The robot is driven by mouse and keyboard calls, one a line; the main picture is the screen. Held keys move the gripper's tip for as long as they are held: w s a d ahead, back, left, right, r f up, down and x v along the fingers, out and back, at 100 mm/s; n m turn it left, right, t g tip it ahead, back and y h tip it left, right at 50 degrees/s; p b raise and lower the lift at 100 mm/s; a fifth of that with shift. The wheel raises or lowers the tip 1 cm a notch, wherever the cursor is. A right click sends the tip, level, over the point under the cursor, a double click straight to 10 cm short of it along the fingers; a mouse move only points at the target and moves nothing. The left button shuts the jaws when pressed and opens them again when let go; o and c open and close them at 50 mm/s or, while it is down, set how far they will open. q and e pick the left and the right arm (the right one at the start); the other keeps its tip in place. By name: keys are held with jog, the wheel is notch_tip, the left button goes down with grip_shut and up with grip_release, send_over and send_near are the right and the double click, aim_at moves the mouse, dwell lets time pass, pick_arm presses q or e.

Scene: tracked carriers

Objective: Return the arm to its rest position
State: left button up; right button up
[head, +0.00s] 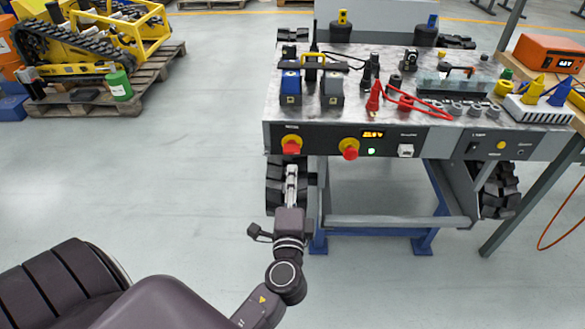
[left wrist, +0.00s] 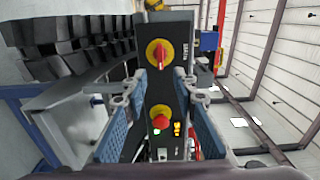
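My left gripper (head: 291,171) is in front of the lower front of the carrier's control panel (head: 350,138), below the left red-and-yellow knob (head: 291,145). In the left wrist view its two blue-padded fingers stand apart with no object held between them (left wrist: 158,90). Between and beyond the fingers, that view shows the panel with the left knob (left wrist: 159,53) and the right knob (left wrist: 160,117). I cannot tell whether a fingertip touches the panel. My right gripper is in neither view.
The carrier's top (head: 420,75) holds black and blue devices, red probes and cables. Its black tracks (head: 495,190) and blue feet stand below. An orange unit (head: 550,52) sits on a bench at right. A yellow tracked machine (head: 85,40) rests on a pallet at far left.

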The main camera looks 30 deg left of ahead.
pick_arm(q)
jog(key=shift+s+d, duration=0.25)
jog(key=shift+s, duration=0.1)
dwell(0.3)
